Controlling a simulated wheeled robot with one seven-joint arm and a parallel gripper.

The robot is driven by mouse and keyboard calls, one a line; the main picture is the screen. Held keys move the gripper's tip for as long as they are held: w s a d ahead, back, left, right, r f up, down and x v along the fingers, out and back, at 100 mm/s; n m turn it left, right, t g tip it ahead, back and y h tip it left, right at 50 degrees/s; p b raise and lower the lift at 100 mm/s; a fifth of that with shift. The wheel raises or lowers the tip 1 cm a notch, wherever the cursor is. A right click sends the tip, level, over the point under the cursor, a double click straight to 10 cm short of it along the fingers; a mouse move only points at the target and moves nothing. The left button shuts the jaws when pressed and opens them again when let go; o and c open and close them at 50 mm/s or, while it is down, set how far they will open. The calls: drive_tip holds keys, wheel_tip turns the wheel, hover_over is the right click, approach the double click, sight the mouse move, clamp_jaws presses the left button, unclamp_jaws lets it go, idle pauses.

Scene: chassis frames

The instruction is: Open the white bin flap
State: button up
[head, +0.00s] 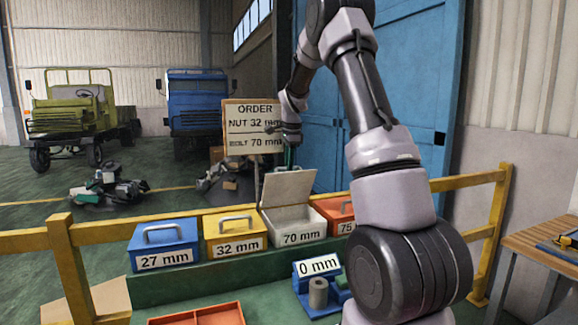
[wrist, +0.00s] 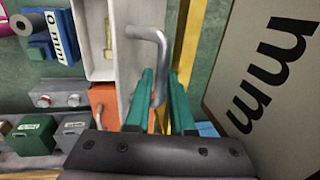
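The white bin (head: 300,229) labelled 70 mm stands in the row on the green ledge. Its flap (head: 289,189) is raised steeply, and the inside of the bin shows below it. My gripper (head: 290,152) is at the top of the flap, small in the head view. In the wrist view, the green fingers of my gripper (wrist: 165,90) are close together on either side of the grey flap handle (wrist: 161,62), shut on it. The white flap (wrist: 130,75) shows left of the handle. A brass-coloured piece (wrist: 108,38) lies in the open bin.
A blue 27 mm bin (head: 163,244) and a yellow 32 mm bin (head: 235,234) stand left of the white one; an orange bin (head: 341,212) stands right. A yellow rail (head: 205,211) runs behind. The order board (head: 251,126) stands close behind my gripper.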

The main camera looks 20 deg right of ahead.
drive_tip(key=shift+o, duration=1.2)
drive_tip(key=shift+w+f, duration=0.1)
wheel_tip(320, 180, up, 11)
drive_tip(key=s, duration=0.2)
drive_tip(key=shift+f, duration=0.1)
